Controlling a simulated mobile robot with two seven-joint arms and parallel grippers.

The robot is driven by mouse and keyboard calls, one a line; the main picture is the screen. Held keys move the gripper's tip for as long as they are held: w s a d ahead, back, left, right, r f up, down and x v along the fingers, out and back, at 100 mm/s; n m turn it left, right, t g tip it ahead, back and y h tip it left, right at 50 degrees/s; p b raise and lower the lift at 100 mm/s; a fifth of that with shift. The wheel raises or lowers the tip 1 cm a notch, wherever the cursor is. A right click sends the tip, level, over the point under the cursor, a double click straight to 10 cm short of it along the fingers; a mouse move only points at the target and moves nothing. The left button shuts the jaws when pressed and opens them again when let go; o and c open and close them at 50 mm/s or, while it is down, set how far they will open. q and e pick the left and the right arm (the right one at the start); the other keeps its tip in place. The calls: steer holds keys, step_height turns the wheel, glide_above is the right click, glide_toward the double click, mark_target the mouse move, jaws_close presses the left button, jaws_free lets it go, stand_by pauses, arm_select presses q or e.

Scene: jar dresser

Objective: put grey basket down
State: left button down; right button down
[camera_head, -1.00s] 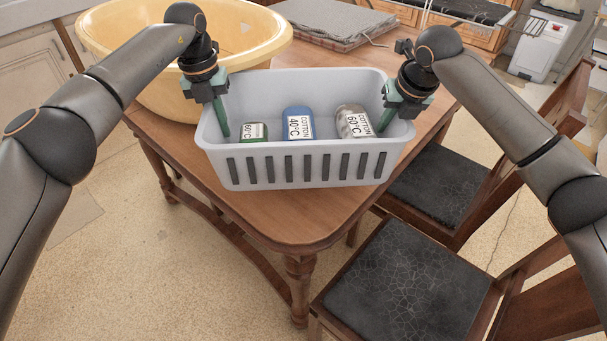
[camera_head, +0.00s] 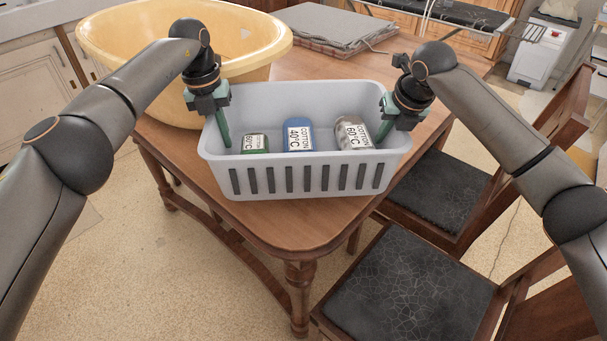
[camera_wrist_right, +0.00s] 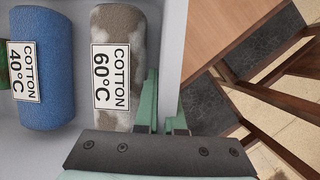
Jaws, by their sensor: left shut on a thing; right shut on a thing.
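The grey basket (camera_head: 305,178) is at the near end of the wooden table, level, with slots along its front wall. I cannot tell whether its bottom touches the table top. In it lie a green roll (camera_head: 255,143), a blue roll (camera_head: 298,134) and a mottled grey-brown roll (camera_head: 351,133), each with a white COTTON label. My left gripper (camera_head: 222,132) is shut on the basket's left wall. My right gripper (camera_head: 384,128) is shut on its right wall. In the right wrist view the wall (camera_wrist_right: 172,60) passes between the right gripper's fingers (camera_wrist_right: 163,115), beside the mottled roll (camera_wrist_right: 118,68).
A large yellow tub (camera_head: 150,85) stands on the table behind the basket at left. A folded grey cloth (camera_head: 335,25) lies further back. Bare table top (camera_head: 300,222) shows in front of the basket. Chairs with dark seats (camera_head: 410,285) stand at the right.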

mark_target(225, 151)
arm_select(q)
steer(key=shift+f, duration=0.1)
